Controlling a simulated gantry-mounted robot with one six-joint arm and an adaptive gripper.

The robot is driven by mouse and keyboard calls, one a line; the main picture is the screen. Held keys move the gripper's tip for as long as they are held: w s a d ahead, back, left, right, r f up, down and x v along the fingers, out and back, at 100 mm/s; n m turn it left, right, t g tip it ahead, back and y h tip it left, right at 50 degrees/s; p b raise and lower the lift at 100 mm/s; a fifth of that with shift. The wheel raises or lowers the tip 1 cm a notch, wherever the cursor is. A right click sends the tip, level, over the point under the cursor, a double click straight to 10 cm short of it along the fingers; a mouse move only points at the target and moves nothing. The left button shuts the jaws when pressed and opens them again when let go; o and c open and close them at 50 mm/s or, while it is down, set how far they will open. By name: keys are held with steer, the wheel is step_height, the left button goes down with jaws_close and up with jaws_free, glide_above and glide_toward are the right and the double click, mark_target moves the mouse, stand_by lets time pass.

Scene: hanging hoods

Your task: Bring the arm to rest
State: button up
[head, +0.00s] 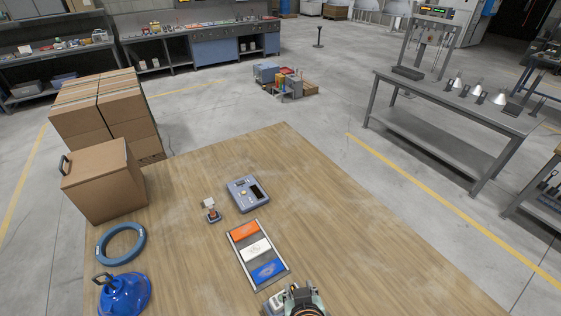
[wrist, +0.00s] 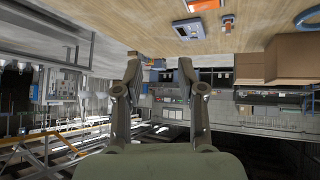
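My gripper (wrist: 160,72) shows in the wrist view with its two fingers spread apart and nothing between them. It is open and empty, and the wrist camera looks out level across the hall with the picture upside down. In the head view part of my arm shows at the bottom edge, just below the tray (head: 234,256) on the wooden table (head: 340,240). The fingers cannot be made out there. No thing is seen touching the gripper.
The tray holds orange, white and blue pieces. A grey-blue device (head: 247,194), a small stand (head: 211,210), a blue ring (head: 121,244), a blue hood (head: 124,295) and a cardboard box (head: 104,182) stand around it. The table's right side is clear.

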steer(key=s+a+r+t+p, duration=0.2)
steer(key=r+p, duration=0.5)
steer(key=r, duration=0.5)
steer(key=s+a+r+m+t+p, duration=0.1)
steer(key=a+r+p, duration=0.3)
steer(key=r+p, duration=0.4)
step_height(320, 180, up, 5)
steer(key=shift+s+r+t, duration=0.1)
steer(key=shift+s+t, duration=0.3)
